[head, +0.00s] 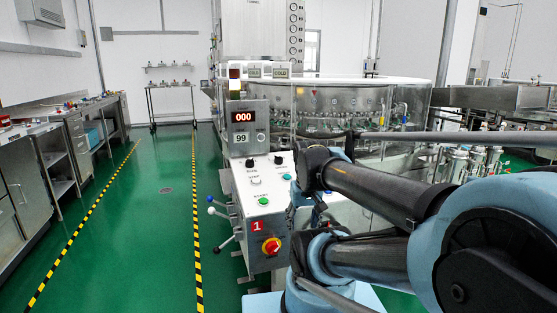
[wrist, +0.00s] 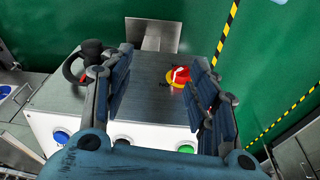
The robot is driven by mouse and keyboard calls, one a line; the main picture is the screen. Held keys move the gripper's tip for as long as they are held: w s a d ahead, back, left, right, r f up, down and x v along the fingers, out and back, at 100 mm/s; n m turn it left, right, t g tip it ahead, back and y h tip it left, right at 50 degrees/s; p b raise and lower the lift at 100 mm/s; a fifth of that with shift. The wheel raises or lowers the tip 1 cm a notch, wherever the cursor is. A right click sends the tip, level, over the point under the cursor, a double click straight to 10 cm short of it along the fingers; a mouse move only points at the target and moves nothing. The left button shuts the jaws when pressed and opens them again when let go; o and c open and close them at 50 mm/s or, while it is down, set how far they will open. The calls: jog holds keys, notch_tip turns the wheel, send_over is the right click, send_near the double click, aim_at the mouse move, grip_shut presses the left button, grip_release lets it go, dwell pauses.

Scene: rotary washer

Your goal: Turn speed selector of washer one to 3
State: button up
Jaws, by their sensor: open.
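The control panel of washer one (head: 243,187) stands at centre in the head view, with a red label 1 on its front. Two black knobs sit on its sloped top, the left knob (head: 250,163) and the right knob (head: 279,160); their labels and pointer settings are too small to read surely. In the wrist view, my gripper (wrist: 160,62) is open and empty, its fingers spread above the steel front of the panel. A red and yellow rotary switch (wrist: 180,77) shows between the fingers. A dark knob (wrist: 122,142) is partly hidden by my gripper's body.
A green button (head: 263,200) and lever handles (head: 222,213) are on the panel. A display (head: 254,117) reads 000. A black handwheel (wrist: 88,60) is near the left finger in the wrist view. Green floor (head: 165,215) lies clear left of the panel.

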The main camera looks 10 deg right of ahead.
jog(key=w+r+t, duration=0.1)
jog(key=w+r, duration=1.4)
jog(key=w, duration=0.4)
jog(key=t, duration=0.1)
send_near(279, 157)
jog(key=shift+m, duration=0.3)
jog(key=x, duration=1)
jog(key=shift+r, duration=0.1)
jog(key=c, duration=1.1)
